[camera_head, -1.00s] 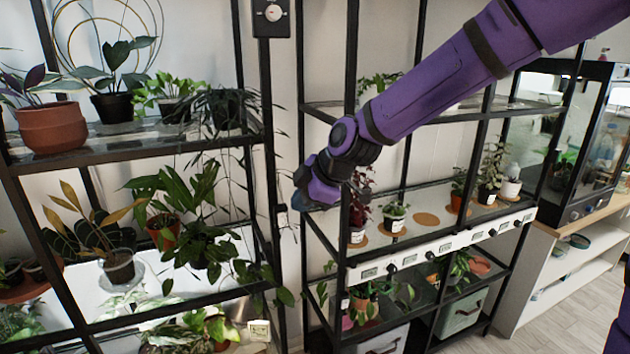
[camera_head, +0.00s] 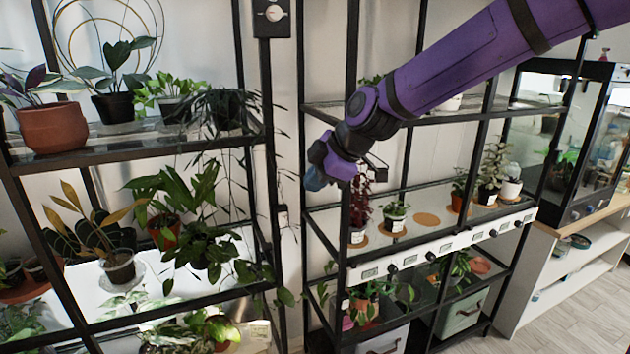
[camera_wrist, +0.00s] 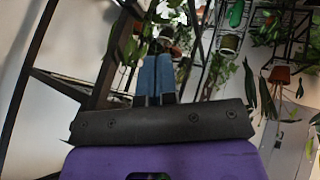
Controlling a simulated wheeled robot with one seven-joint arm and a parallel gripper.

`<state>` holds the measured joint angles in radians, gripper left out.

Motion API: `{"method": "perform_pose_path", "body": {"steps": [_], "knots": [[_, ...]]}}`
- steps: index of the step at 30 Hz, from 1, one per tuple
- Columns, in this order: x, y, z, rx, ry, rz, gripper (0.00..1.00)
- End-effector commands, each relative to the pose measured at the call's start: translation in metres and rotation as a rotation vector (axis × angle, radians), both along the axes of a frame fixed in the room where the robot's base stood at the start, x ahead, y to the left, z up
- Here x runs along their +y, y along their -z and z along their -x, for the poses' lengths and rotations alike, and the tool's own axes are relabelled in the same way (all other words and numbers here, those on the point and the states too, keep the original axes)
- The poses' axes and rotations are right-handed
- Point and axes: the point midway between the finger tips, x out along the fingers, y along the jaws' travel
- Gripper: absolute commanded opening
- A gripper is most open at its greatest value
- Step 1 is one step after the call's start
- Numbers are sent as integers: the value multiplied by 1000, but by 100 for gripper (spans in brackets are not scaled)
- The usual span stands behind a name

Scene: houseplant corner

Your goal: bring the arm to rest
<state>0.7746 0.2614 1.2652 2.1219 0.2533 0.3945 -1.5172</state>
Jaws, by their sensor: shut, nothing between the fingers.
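My gripper (camera_head: 314,179) is at the end of my purple arm, which reaches in from the upper right in the head view. It hangs in front of the right shelf rack, just left of the dark red plant (camera_head: 361,207) on the middle shelf. In the wrist view, the two blue fingers of my gripper (camera_wrist: 155,75) lie side by side, closed, with nothing between them. My arm hides part of the upper shelf and its plants.
The left rack (camera_head: 130,152) holds many potted plants, including a terracotta pot (camera_head: 53,127). The right rack's middle shelf has a label strip (camera_head: 440,246) and a bare round cork mat (camera_head: 426,219). A glass cabinet (camera_head: 575,140) stands at right. Open floor (camera_head: 560,310) shows at lower right.

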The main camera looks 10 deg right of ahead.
Motion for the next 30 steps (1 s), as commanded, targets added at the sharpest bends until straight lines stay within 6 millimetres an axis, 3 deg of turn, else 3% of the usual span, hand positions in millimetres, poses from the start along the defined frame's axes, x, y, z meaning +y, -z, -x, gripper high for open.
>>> {"method": "perform_pose_path", "body": {"steps": [7, 11, 15, 20, 30], "knots": [[-1, 2, 2, 9, 11, 11, 0], [-11, 11, 13, 52, 80, 64, 0], [-35, 19, 34, 118, 236, 149, 0], [-70, 12, 62, 169, 461, 212, 0], [-143, -32, 140, 208, 976, 163, 0]]}}
